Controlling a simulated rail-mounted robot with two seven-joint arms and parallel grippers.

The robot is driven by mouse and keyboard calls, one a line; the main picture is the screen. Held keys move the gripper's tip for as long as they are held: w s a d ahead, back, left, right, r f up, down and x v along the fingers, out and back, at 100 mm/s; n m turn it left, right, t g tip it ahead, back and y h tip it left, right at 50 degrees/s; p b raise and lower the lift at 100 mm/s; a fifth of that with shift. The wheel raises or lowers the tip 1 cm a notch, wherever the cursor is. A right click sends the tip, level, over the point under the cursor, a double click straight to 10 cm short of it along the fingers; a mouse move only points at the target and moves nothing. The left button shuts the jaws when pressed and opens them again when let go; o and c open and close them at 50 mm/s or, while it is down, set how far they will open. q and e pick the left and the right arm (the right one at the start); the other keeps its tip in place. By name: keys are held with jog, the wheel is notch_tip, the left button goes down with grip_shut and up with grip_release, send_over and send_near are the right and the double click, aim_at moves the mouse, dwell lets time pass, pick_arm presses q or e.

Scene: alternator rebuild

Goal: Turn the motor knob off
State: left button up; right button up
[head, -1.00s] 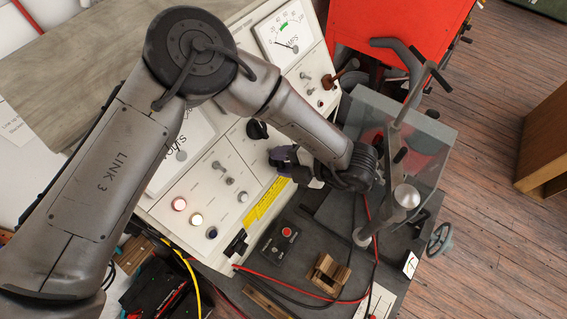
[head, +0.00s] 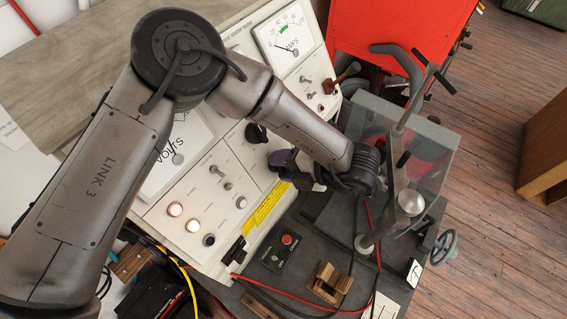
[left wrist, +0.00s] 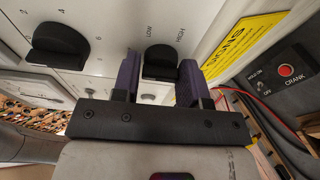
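The black motor knob (left wrist: 160,62) is on the pale panel of the test bench, below a printed label that seems to read "MOTOR". In the left wrist view the two purple fingers of my left gripper (left wrist: 158,82) stand apart, one on each side of this knob. The knob nearly fills the gap, and I cannot tell whether the fingers touch it. In the head view my left gripper (head: 284,164) is at the panel's right edge and hides the motor knob. My right gripper is not in view.
A second black knob (left wrist: 60,46) sits left of the motor knob; it also shows in the head view (head: 256,132). A yellow label (head: 263,204) and a crank box with a red button (head: 287,239) are nearby. A clear guarded machine (head: 432,148) stands to the right.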

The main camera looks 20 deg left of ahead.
pick_arm(q)
jog(key=o, duration=0.4)
jog(key=shift+d, duration=0.15)
jog(key=b+v, duration=0.1)
jog(key=v, duration=1.2)
jog(key=shift+d+r, duration=0.2)
